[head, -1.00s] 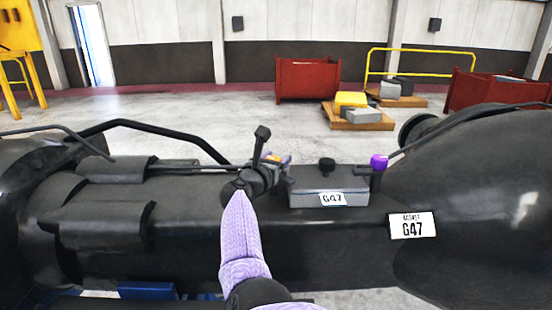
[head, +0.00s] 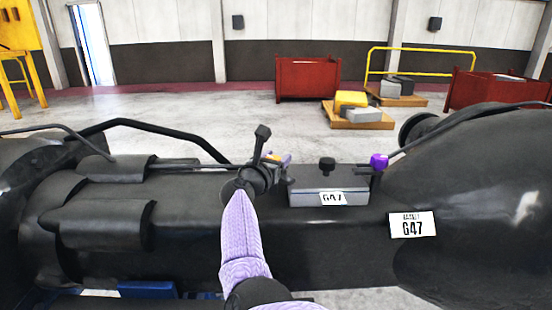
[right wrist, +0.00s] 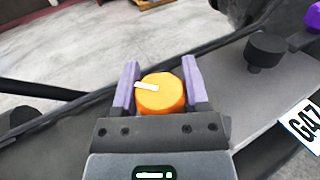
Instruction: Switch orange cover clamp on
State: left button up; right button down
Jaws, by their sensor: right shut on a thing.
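The orange cover clamp (right wrist: 162,95) is a round orange knob with a white mark on its top, pointing left in the right wrist view. My right gripper (right wrist: 160,82) is shut on it, one lavender finger on each side. In the head view the right gripper (head: 279,158) is at the left end of the grey box labelled G47 (head: 312,198), and only a bit of the orange clamp (head: 272,157) shows there. My left gripper is not in view.
A black knob (head: 327,164) stands on the grey box, and a purple knob (head: 379,161) is to its right. A white G47 plate (head: 412,224) is on the dark casting (head: 330,235). Red bins (head: 308,79) and loaded pallets stand on the floor behind.

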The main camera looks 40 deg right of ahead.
jog(key=shift+f, duration=0.1)
jog(key=shift+c, duration=0.5)
grip_release()
jog(key=shift+a, duration=0.1)
jog(key=p+v, duration=0.1)
jog(key=v, duration=0.8)
jog(key=shift+s+a, duration=0.2)
jog(key=shift+a, duration=0.15)
